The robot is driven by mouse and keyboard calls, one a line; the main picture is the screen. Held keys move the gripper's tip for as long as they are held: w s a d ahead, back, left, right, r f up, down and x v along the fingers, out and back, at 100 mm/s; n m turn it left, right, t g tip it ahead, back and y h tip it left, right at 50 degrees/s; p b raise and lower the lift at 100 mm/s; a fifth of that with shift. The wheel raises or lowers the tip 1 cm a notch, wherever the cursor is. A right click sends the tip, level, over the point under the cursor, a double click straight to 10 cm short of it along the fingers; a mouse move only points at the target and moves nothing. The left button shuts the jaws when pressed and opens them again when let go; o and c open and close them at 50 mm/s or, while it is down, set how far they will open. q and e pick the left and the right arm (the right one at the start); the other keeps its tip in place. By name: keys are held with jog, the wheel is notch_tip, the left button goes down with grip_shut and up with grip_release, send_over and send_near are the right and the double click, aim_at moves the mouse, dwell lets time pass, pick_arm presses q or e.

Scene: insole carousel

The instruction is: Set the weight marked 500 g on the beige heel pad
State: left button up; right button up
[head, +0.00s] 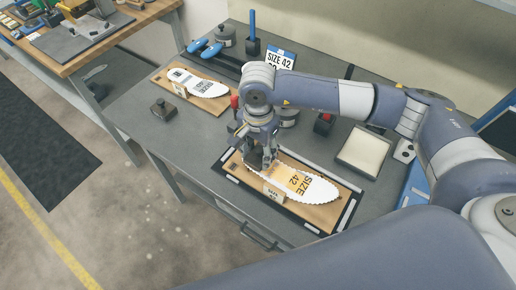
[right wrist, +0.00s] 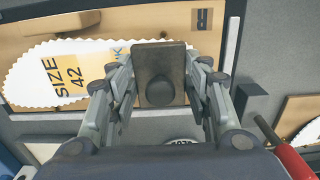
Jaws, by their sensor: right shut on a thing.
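My right gripper (head: 262,160) is over the left end of a white insole (head: 320,188) marked SIZE 42. In the right wrist view, my right gripper (right wrist: 160,100) is shut on a dark rectangular weight (right wrist: 160,60) with a round knob. The weight covers one end of the insole; its marking does not show, and I cannot tell whether it touches the insole. A beige patch (right wrist: 65,80) with SIZE 42 print lies mid-insole. Any heel pad under the weight is hidden. Another dark knobbed weight (head: 163,110) stands alone at the table's left edge. My left gripper is not in view.
The insole lies on a wooden board (head: 345,213). A second board (head: 212,103) with another insole lies at the back left. A pale square pad (head: 363,152) sits to the right. A size 42 sign (head: 281,60) stands behind. The grey tabletop between the boards is mostly free.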

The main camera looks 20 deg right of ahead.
jog(key=shift+f, duration=0.15)
jog(key=shift+w, duration=0.1)
jog(key=shift+f, duration=0.15)
jog(key=shift+f+b, duration=0.1)
jog(key=shift+b, duration=0.25)
jog(key=o, duration=1.5)
